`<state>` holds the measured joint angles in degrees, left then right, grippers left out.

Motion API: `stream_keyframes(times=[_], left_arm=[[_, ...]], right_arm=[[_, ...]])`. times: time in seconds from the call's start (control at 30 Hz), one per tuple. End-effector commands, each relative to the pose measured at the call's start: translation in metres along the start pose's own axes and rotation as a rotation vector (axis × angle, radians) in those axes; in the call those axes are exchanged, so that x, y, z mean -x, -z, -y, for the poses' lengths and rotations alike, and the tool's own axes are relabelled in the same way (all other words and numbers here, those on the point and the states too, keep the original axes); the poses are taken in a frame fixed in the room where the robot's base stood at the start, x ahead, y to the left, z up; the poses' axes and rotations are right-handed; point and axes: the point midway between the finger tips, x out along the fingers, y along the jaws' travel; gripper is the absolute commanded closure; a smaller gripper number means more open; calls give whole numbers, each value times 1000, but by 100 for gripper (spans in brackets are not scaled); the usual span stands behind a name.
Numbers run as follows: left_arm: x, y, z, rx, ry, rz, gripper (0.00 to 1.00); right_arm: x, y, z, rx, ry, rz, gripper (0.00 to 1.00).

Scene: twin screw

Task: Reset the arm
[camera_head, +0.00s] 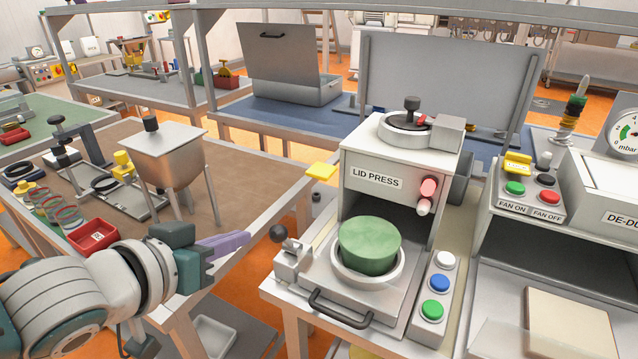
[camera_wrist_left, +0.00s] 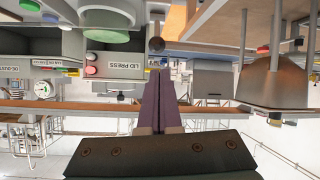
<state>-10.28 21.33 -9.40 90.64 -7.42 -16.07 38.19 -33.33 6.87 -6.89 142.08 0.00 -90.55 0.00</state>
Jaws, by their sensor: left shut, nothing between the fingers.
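My left arm comes in from the lower left in the head view. Its gripper (camera_head: 238,240) has purple fingers that are closed together with nothing between them. It hangs in the air over the gap between the brown-topped table and the lid press, left of the press. In the left wrist view the purple fingers (camera_wrist_left: 157,85) lie side by side, and the surroundings appear upside down. My right gripper is in neither view.
The lid press (camera_head: 385,195) holds a green round piece (camera_head: 369,243) on its tray, with a black front handle (camera_head: 340,308). A steel hopper (camera_head: 163,155) stands on the brown table. A red bin (camera_head: 93,236) is near its front edge. A fan control box (camera_head: 530,190) stands at right.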

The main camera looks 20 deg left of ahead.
Motion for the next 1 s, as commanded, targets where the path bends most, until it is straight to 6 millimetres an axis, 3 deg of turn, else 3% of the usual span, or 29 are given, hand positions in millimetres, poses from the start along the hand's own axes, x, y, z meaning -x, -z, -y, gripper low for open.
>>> stream_keyframes(times=[0.23, 0.37, 0.47, 0.6, 0.87, 0.9, 1.0], left_arm=[[1, -1, -1, -1, 2, 4, 100], [12, -11, -9, -22, 27, 68, 100], [36, -28, -22, -62, 61, 191, 100], [88, -55, -40, -138, 76, 415, 100], [191, -80, -63, -263, -5, 761, 100], [207, -75, -66, -279, -20, 798, 100], [222, -37, -70, -280, -14, 790, 100]], right_arm=[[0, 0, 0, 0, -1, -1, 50], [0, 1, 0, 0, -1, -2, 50], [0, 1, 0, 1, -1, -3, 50], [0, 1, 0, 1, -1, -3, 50], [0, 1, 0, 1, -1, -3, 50], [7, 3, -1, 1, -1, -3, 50], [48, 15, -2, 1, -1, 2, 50]])
